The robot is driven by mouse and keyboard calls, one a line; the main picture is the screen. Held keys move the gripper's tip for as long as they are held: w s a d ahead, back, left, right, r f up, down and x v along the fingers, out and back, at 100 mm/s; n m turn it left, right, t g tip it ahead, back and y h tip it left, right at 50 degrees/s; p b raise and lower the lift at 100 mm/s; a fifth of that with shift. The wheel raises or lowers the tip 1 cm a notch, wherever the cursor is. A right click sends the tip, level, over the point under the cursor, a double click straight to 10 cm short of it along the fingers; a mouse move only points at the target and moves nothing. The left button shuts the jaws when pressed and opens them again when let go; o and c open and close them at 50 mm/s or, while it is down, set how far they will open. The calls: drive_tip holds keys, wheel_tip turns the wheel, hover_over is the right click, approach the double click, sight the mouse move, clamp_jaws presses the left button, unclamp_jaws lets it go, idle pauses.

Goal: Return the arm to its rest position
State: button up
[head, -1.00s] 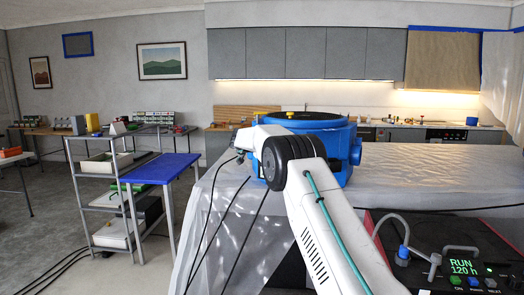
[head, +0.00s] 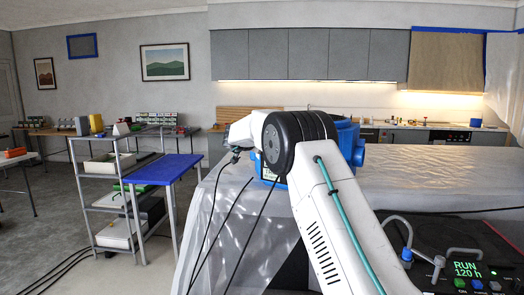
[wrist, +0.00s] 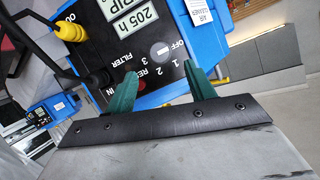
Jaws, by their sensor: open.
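My arm, white with a black joint, reaches up in the middle of the head view; my gripper is hidden there. In the wrist view my gripper (wrist: 163,82) shows two green fingers, apart with nothing between them. Beyond them is the blue machine (wrist: 140,50), with a dial marked OFF, 1, 2, 3, a reset button and a display reading 205 h and TRIP. In the head view the blue machine (head: 357,152) stands on the sheet-covered counter, mostly hidden behind my arm joint.
The plastic-covered counter (head: 430,175) spreads to the right. A dark device (head: 460,250) showing RUN 120 h sits at the lower right. A blue-topped table (head: 162,168) and a grey shelf rack (head: 105,190) stand at the left. Grey floor lies open further left.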

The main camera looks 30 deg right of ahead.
drive_tip(key=shift+s+a+r, duration=0.1)
drive_tip(key=shift+s+a, duration=0.15)
drive_tip(key=shift+a, duration=0.05)
